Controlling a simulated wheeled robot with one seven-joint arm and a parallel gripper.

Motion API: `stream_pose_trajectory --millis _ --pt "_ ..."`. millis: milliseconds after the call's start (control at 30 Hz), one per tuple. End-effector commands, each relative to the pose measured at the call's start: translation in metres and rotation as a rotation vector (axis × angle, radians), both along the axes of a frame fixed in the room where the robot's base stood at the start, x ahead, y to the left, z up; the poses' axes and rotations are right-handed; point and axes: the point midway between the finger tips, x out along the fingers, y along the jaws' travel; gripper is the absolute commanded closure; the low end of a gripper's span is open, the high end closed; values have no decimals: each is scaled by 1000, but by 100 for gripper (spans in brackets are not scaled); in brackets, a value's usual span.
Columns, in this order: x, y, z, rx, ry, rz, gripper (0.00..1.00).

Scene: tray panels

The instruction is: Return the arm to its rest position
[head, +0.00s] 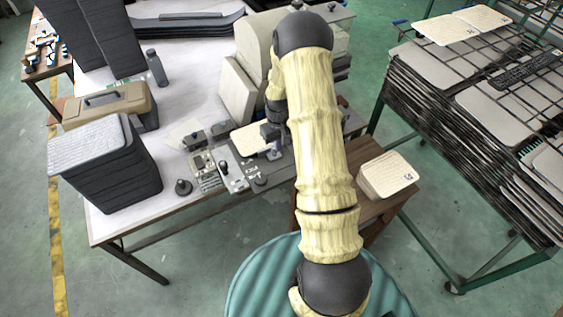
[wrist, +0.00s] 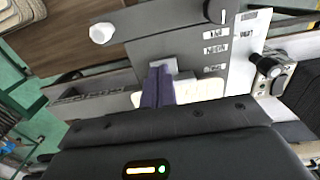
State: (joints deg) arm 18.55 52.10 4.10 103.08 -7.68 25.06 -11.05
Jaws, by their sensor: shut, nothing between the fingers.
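My arm (head: 318,130), in a cream sleeve with black joints, reaches forward across the middle of the head view to the machine on the table. My gripper (head: 275,150) is over the fixture plate (head: 232,173) at the table's front edge, partly hidden by the arm. In the wrist view its two purple fingers (wrist: 158,88) are shut together with nothing between them. They are in front of a pale panel (wrist: 200,90) in the grey fixture. I cannot tell whether the fingertips touch anything.
A white table (head: 120,218) holds a dark stack of trays (head: 105,170), a tan case (head: 115,100) and a bottle (head: 157,68). A small wooden stand (head: 372,217) with pale panels (head: 386,175) is right of the arm. A rack of panels (head: 470,110) stands farther right.

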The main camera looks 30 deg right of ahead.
Motion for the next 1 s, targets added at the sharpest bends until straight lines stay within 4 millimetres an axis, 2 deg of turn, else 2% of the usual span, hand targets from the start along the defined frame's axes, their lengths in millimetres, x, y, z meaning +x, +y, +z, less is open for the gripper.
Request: stream_pose_trajectory --millis 633,767,1000 --pt "-1 2 5 -1 -3 0 100" --pt "-6 14 21 -7 -19 3 100" --pt "-36 51 72 -22 -74 2 100"
